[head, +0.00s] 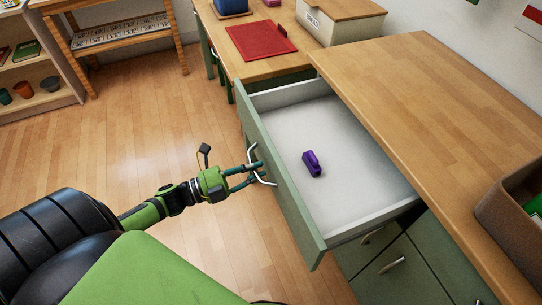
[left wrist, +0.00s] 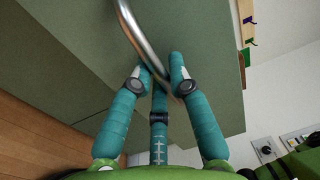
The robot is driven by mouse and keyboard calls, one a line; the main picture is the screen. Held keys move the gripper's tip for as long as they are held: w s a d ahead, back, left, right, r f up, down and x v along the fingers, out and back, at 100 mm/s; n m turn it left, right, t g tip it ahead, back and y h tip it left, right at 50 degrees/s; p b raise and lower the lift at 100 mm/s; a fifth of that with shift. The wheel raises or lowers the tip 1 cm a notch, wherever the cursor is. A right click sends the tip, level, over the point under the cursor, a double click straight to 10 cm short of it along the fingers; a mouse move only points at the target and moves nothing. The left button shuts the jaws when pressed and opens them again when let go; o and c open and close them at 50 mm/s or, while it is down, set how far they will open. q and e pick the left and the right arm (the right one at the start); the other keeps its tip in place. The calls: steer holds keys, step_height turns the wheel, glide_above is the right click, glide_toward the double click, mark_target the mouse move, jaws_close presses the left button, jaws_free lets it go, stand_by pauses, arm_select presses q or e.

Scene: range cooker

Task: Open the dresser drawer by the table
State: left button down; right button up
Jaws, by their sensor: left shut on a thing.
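The dresser drawer (head: 285,188) has a green front and a white inside, and it stands pulled well out from under the wooden dresser top (head: 425,90). A small purple object (head: 312,163) lies on the drawer floor. My left gripper (head: 257,170) is shut on the curved metal handle of the drawer front. In the left wrist view, the handle (left wrist: 137,35) passes between the teal fingers (left wrist: 160,75), and the green drawer front (left wrist: 75,50) fills much of the picture. My right gripper is not in view.
A wooden table (head: 225,45) with a red board (head: 260,40) and a cream bread box (head: 338,20) adjoins the dresser. A brown bin (head: 510,215) sits on the dresser top. Closed green fronts (head: 395,275) are below the drawer. The wooden floor (head: 150,110) to the left is clear.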

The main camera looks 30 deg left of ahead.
arm_select(q)
steer(key=shift+v, duration=1.8)
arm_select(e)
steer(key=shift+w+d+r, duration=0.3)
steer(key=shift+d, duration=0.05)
arm_select(q)
steer(key=shift+r, duration=0.15)
steer(key=c, duration=1.2)
jaws_free()
steer(key=shift+o, duration=0.2)
steer(key=v, duration=1.2)
